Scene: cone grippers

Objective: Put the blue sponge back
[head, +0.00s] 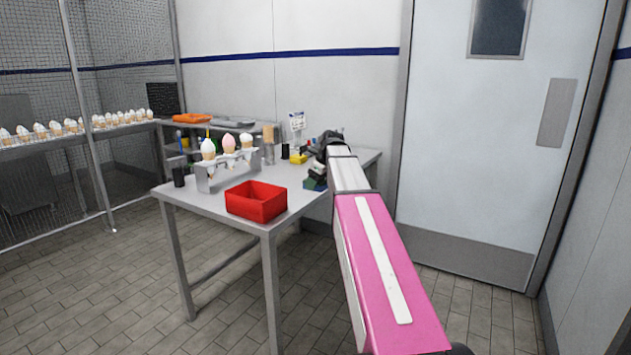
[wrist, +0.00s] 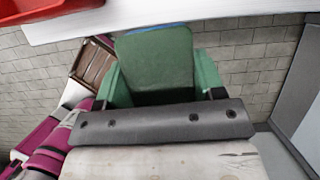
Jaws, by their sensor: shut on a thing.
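The blue sponge (wrist: 155,29) is between the jaws of my gripper (wrist: 157,72) in the wrist view. A broad green face is turned to the camera, and a thin blue strip shows along its far edge. My gripper is shut on it, with green fingers at its left and right sides. In the head view my gripper (head: 317,177) is small and partly hidden by my arm, near the front edge of the table (head: 215,195) toward its right end. Blue and green show there. I cannot tell how high the sponge is above the table.
A red bin (head: 256,201) stands on the table left of my gripper. Behind it is a metal rack (head: 225,172) with ice cream cones. A yellow object (head: 298,158) and a small sign (head: 297,121) stand behind my gripper. A door (head: 490,140) is at right.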

